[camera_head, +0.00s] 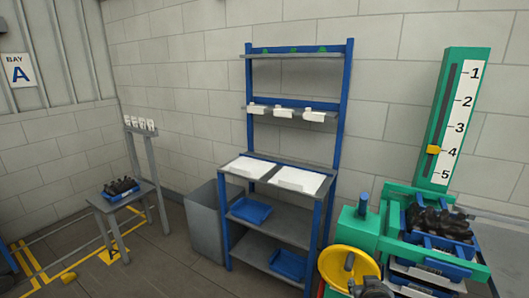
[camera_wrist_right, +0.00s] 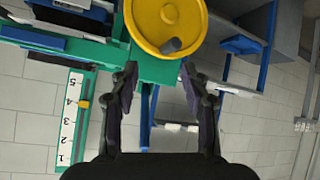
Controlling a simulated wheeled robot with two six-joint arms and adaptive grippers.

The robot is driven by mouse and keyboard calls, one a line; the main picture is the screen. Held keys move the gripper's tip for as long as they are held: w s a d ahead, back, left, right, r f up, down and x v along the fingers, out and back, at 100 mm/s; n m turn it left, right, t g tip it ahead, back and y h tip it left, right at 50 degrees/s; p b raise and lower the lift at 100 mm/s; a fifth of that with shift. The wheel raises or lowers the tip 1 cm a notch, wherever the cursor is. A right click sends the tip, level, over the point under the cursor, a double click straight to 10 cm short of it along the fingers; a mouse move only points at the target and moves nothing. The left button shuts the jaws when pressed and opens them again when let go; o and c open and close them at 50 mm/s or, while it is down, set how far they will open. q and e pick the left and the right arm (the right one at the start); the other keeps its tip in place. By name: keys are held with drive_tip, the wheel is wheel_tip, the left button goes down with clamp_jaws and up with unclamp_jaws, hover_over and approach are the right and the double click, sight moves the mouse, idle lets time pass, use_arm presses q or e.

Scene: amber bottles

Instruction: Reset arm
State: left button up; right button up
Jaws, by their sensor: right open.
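My right gripper (camera_wrist_right: 158,80) is open and empty in the right wrist view, its two dark fingers spread apart. Beyond its fingertips is a yellow handwheel (camera_wrist_right: 160,12) with a dark knob. In the head view a dark part that looks like my right gripper (camera_head: 372,288) shows at the bottom edge, by the yellow handwheel (camera_head: 336,268); its fingers cannot be made out there. My left gripper is not in view.
A green lift with a numbered scale (camera_head: 458,122) carries a crate of dark bottles (camera_head: 440,222) at right. A blue rack (camera_head: 334,152) stands in the middle, a grey bin (camera_head: 205,222) beside it. A small table (camera_head: 140,199) at left holds more dark bottles (camera_head: 121,186).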

drive_tip(key=s+a+f+n+g+y, duration=0.1)
drive_tip(key=s+a+f+g+y, duration=0.15)
drive_tip(key=s+f, duration=0.55)
drive_tip(key=s+a+f+n+g+y, duration=0.15)
drive_tip(key=s+f+g, duration=0.25)
drive_tip(key=s, duration=0.9)
drive_tip(key=s+d+f+g+h, duration=0.1)
drive_tip(key=d+f, duration=0.1)
drive_tip(key=f, duration=1.2)
drive_tip(key=s+d+f, duration=0.1)
drive_tip(key=f, duration=1.3)
drive_tip(key=s+d+f+g, duration=0.1)
drive_tip(key=s+f, duration=1.3)
drive_tip(key=s, duration=0.3)
drive_tip(key=shift+s+f, duration=0.3)
drive_tip(key=shift+f, duration=0.1)
drive_tip(key=shift+m, duration=0.25)
